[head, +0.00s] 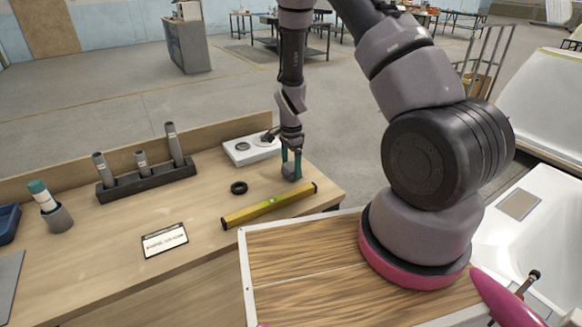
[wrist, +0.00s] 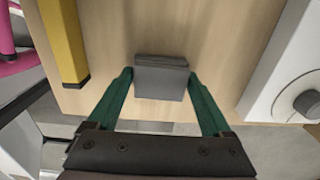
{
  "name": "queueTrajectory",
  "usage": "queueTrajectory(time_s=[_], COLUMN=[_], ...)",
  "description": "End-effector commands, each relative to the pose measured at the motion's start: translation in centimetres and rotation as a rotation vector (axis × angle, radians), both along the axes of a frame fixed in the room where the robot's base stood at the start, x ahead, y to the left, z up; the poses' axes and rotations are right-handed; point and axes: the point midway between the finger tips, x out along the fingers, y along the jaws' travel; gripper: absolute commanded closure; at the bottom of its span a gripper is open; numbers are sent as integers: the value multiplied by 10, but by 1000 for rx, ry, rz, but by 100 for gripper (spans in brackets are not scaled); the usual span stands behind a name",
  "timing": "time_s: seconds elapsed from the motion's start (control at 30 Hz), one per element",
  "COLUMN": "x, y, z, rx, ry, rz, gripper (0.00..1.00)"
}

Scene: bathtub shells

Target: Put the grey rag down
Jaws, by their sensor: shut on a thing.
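The grey rag (wrist: 161,82) looks like a small folded block. It sits between the two teal fingers of my gripper (wrist: 160,74) in the wrist view, and the gripper is shut on it. In the head view my gripper (head: 291,163) points down over the right end of the wooden workbench (head: 205,215). The rag (head: 290,172) shows there as a small grey patch between the fingers, at or just above the bench top. I cannot tell whether it touches the wood.
A yellow level (head: 270,206) lies in front of the gripper, and a black ring (head: 239,188) lies to its left. A white device with round parts (head: 250,150) stands behind. A black rack (head: 147,182) holds grey tubes. A label card (head: 164,240) lies nearer.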

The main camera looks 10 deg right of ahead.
Motion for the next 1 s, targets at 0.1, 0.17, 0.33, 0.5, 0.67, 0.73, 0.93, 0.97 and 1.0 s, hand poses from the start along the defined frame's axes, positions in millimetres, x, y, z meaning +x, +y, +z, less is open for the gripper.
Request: queueTrajectory(time_s=[0.1,0.17,0.33,0.5,0.67,0.73,0.93,0.97,1.0], x=[-1,-1,-1,-1,1,3,6,6,6], y=[0,0,0,0,1,-1,-4,-5,-5], z=[-2,-2,-2,-5,15,30,71,76,82], rx=[-1,-1,-1,-1,-1,-1,0,0,0], ry=[2,3,2,3,-3,-4,-4,-3,-3], rz=[1,2,2,2,4,3,4,3,4], gripper=[100,13,0,0,0,0,0,0,0])
